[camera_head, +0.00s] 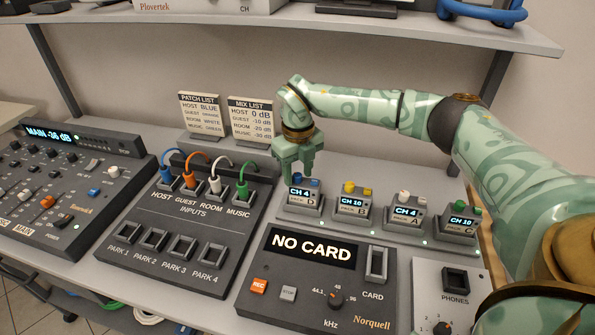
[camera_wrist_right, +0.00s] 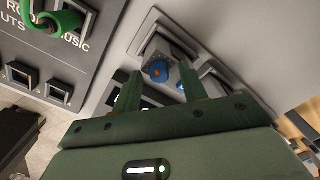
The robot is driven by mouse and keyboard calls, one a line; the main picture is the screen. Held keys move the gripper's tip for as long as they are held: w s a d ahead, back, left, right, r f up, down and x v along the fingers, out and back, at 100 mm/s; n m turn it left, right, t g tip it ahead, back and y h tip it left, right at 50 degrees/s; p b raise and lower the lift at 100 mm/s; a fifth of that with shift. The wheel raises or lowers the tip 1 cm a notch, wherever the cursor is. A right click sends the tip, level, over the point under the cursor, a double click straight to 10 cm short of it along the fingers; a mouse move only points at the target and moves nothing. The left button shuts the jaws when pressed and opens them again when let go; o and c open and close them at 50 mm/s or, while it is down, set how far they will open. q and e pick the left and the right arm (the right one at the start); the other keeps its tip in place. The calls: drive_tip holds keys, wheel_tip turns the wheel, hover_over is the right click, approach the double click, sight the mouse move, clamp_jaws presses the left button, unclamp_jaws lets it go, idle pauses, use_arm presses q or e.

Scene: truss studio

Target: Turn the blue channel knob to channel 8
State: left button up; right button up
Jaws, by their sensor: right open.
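The blue channel knob (camera_head: 299,180) tops the pack marked D (camera_head: 299,208), whose display reads CH 4. My right gripper (camera_head: 297,170) reaches down at this pack with its fingers apart, and partly hides the knob in the head view. In the right wrist view the blue knob (camera_wrist_right: 159,70) shows between and just beyond the open fingertips (camera_wrist_right: 160,80). I cannot tell whether a finger touches it. A smaller blue part (camera_wrist_right: 180,88) lies close by the knob. My left gripper is not in view.
To the right stand pack B (camera_head: 351,213) with yellow knobs, pack A (camera_head: 403,221) with white, and pack C (camera_head: 457,233) with green. A patch panel (camera_head: 185,255) with several coloured cables stands left. A NO CARD recorder (camera_head: 330,290) lies in front; list cards (camera_head: 250,122) stand behind.

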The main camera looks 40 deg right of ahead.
clamp_jaws()
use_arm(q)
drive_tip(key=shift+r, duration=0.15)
